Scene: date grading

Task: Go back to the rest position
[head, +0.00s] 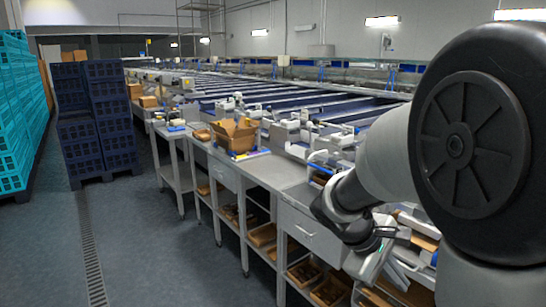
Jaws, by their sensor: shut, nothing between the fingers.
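My arm fills the right side of the head view, with a large black round joint cover close to the camera.
An open cardboard box (234,136) stands on the bench. Brown trays (302,272) fill the lower shelves. Dark blue crates (97,120) and teal crates (12,115) are stacked at left. The floor (160,240) left of the bench is clear, with a drain grate (92,262).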

